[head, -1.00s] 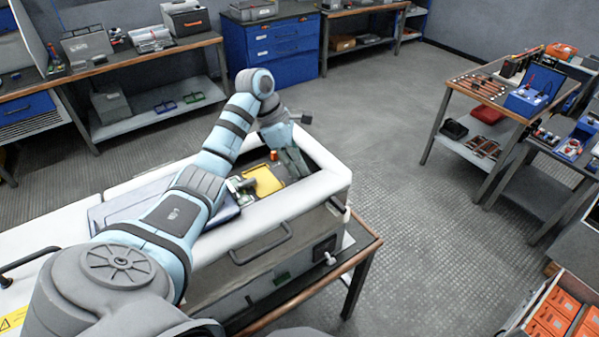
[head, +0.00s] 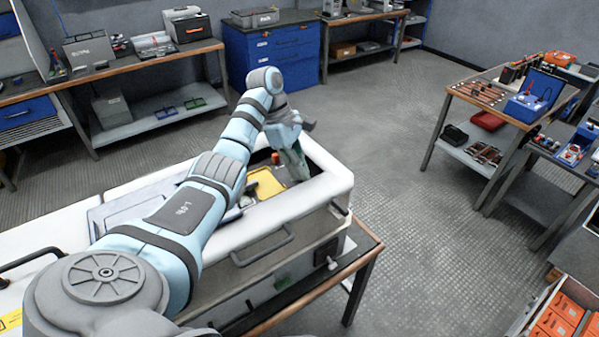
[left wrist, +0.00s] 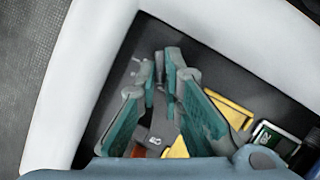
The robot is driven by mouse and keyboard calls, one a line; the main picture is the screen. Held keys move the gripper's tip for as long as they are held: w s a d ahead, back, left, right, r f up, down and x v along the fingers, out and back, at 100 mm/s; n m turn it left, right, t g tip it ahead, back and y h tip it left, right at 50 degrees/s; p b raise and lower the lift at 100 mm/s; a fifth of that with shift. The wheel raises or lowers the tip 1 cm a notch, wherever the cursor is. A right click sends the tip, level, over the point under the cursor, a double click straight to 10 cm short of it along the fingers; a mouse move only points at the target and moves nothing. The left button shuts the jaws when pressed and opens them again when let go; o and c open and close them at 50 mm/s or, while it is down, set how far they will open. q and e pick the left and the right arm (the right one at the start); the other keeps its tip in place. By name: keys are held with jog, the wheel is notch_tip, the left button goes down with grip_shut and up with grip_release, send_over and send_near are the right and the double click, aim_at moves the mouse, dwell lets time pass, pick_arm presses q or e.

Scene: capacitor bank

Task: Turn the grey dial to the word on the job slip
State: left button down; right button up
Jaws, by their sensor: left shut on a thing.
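My left gripper (head: 298,172) reaches down into the open white-rimmed cabinet (head: 318,187) at its right end. In the left wrist view its teal and grey fingers (left wrist: 163,72) are closed together around a small grey part (left wrist: 160,86), which looks like the grey dial. The fingers hide most of it, and I cannot read where it points. No words of a job slip can be read. My right gripper is not in view.
A yellow panel (head: 266,183) lies inside the cabinet beside the gripper. A small green and white labelled part (left wrist: 272,139) shows near it in the left wrist view. The cabinet's white rim surrounds the gripper closely. Open floor (head: 385,205) lies to the right.

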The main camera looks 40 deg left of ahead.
pick_arm(q)
jog(key=shift+r+m, duration=0.1)
jog(key=shift+m, duration=0.3)
jog(key=shift+g, duration=0.3)
jog(key=c, duration=2)
grip_release()
jog(key=shift+w, duration=0.1)
